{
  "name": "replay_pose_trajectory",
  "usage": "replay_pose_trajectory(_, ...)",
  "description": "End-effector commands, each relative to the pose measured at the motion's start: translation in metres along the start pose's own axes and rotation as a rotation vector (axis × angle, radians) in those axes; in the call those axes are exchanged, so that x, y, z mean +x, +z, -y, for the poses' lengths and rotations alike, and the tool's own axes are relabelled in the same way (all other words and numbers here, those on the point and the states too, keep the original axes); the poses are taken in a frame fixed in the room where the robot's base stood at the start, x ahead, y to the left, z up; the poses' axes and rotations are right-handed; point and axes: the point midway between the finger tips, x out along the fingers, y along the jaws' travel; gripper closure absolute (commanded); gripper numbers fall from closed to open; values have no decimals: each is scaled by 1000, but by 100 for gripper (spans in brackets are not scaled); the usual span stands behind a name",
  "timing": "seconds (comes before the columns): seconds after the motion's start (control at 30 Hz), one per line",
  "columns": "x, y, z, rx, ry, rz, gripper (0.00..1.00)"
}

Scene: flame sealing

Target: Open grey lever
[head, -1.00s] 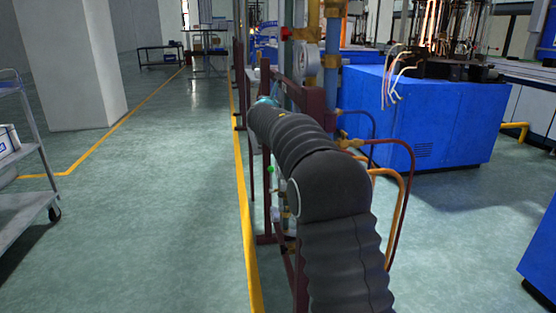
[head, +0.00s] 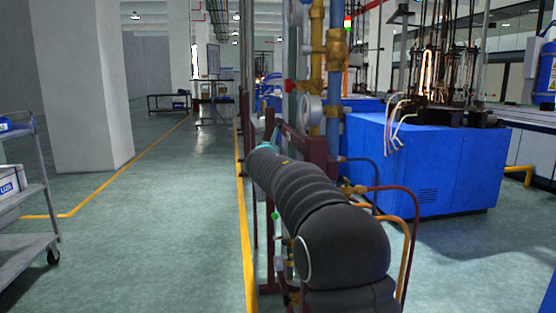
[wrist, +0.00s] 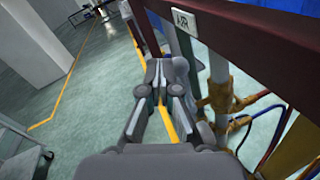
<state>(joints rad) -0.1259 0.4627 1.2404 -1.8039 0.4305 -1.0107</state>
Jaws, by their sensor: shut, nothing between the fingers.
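In the wrist view my gripper (wrist: 161,72) is shut and empty, its grey fingers together. It is beside a dark red frame beam (wrist: 228,30) and apart from the brass fittings to its right. I cannot make out a grey lever in either view. A brass valve fitting (wrist: 225,98) sits on a pale upright pipe (wrist: 217,62) behind the beam. In the head view my dark sleeved arm reaches forward along the pipe stand and hides part of it; the fingers cannot be seen there.
A white label plate (wrist: 185,20) is on the beam. A blue machine (head: 430,155) is right, a trolley (head: 28,200) left.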

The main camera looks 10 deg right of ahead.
Motion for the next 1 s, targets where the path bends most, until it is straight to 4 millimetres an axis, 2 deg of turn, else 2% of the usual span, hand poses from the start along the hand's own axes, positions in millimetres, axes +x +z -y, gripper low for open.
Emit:
replay_pose_trajectory(0.03, -7, 16, -7, 3, 3, 4, 100)
replay_pose_trajectory(0.1, -16, 26, -13, 2, 3, 3, 100)
replay_pose_trajectory(0.4, -42, 61, -31, 2, 3, 2, 100)
replay_pose_trajectory(0.6, -49, 69, -34, 1, 2, 2, 100)
replay_pose_trajectory(1.0, -49, 70, -34, 0, 1, 3, 100)
